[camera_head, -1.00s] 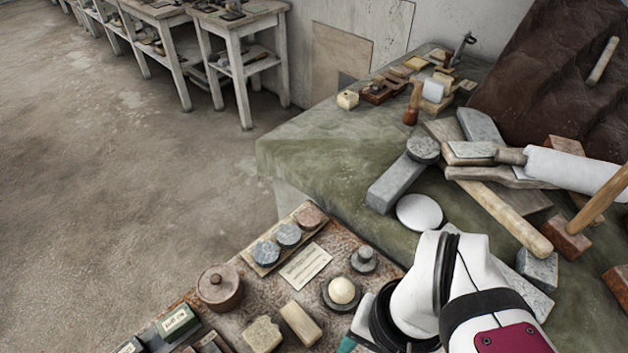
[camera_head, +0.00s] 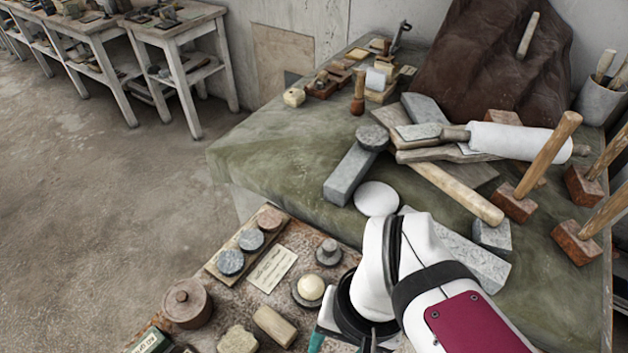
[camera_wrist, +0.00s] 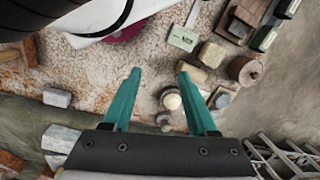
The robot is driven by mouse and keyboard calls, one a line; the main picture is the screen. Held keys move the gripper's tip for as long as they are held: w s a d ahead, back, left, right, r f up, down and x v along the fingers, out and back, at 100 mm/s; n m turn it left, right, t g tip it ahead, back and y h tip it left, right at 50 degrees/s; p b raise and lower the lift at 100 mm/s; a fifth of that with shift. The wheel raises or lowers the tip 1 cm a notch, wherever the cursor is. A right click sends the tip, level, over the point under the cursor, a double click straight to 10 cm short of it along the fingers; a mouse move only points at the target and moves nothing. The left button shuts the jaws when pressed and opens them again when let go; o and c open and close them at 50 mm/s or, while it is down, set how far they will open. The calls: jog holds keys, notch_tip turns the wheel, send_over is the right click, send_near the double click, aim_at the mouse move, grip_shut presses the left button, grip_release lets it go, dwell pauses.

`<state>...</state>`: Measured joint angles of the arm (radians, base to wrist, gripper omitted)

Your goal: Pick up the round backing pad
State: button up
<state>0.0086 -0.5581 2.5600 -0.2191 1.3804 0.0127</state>
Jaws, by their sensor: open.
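A small grey round pad with a knob on top (camera_head: 329,253) stands on the brown, rough-topped table. It looks like the backing pad, though I cannot be sure. It also shows in the wrist view (camera_wrist: 165,119), beyond the cream ball (camera_wrist: 172,101). In the head view the ball (camera_head: 311,288) sits on a dark round holder beside the pad. In the head view my arm hides most of the gripper.
A board with several round discs (camera_head: 251,240), a label card (camera_head: 272,269), a lidded brown pot (camera_head: 187,303) and a tan block (camera_head: 275,325) crowd the table. The green bench behind holds a white disc (camera_head: 376,199), stone blocks and mallets (camera_head: 548,155).

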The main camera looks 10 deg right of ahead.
jog(key=shift+o, duration=1.1)
jog(key=m+h, duration=0.2)
jog(key=m, duration=1)
send_over(330, 244)
notch_tip(330, 244, down, 4)
notch_tip(330, 244, down, 16)
jog(key=shift+r, duration=0.2)
grip_shut()
